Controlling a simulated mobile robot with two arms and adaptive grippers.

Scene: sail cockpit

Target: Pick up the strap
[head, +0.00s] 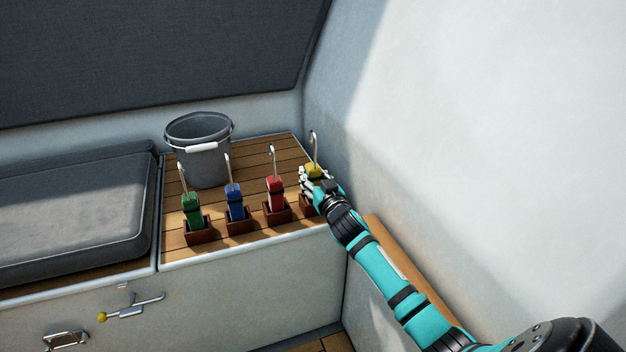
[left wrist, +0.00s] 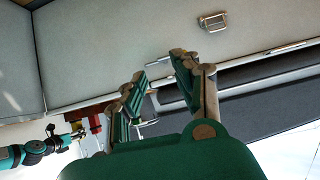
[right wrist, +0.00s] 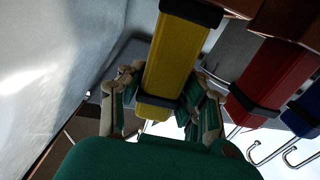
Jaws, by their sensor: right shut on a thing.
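Several rolled straps with metal hooks stand upright in brown holders on the wooden slatted bench top. From the left they are a green strap (head: 192,209), a blue strap (head: 235,203), a red strap (head: 275,190) and a yellow strap (head: 314,171). My right gripper (head: 316,183) is at the yellow strap. In the right wrist view the fingers stand on both sides of the yellow strap (right wrist: 176,60) and are shut on it. Its holder is partly hidden by the gripper. My left gripper (left wrist: 158,88) is open and empty, away from the straps.
A grey bucket (head: 199,150) stands behind the straps. A dark cushion (head: 70,205) lies on the bench to the left. A pale wall (head: 480,130) rises close on the right. A latch with a yellow knob (head: 125,309) is on the bench front.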

